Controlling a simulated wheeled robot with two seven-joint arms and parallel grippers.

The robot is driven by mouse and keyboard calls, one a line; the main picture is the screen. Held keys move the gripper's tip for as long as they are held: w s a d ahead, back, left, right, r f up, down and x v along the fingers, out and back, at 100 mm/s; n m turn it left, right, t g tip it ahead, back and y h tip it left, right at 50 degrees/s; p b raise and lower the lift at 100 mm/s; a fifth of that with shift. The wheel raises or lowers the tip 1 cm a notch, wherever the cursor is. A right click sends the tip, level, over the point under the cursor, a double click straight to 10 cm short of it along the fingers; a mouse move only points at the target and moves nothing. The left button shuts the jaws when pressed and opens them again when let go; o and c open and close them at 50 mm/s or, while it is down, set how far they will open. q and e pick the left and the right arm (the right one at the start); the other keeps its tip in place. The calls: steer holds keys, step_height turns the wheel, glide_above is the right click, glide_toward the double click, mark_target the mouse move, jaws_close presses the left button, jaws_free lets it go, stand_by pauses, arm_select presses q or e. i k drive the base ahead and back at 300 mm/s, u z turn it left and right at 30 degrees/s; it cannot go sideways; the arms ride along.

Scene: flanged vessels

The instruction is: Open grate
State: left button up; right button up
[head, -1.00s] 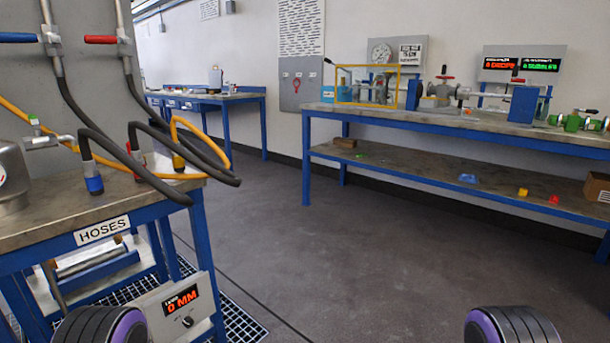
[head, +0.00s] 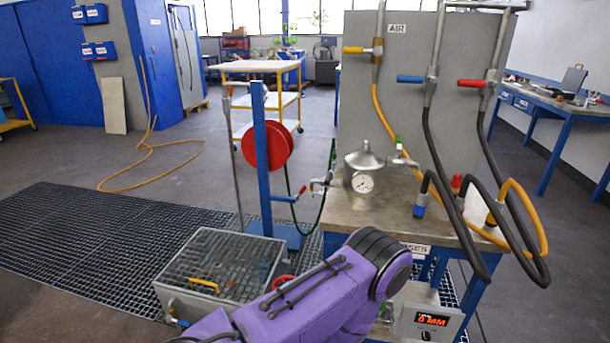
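A grey metal box with a mesh grate on top (head: 232,252) stands on the floor at the lower left middle. A yellow handle (head: 204,284) lies across the grate near its front side. The grate looks flat and closed over the box. My purple arm crosses the bottom of the view and hides the box's front right corner. Neither gripper shows.
A wide floor grating (head: 100,240) lies left of the box. A blue post with a red hose reel (head: 268,146) stands behind it. The hose bench (head: 375,215), with a gauged pot (head: 363,168) and black hoses, stands to the right.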

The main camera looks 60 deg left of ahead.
mark_target(155, 283)
steer(key=u, duration=2.45)
steer(key=k, duration=0.45)
steer(key=u, duration=0.45)
steer(key=i, duration=0.95)
steer(key=z, duration=1)
steer(key=i, duration=0.35)
steer(key=z, duration=0.35)
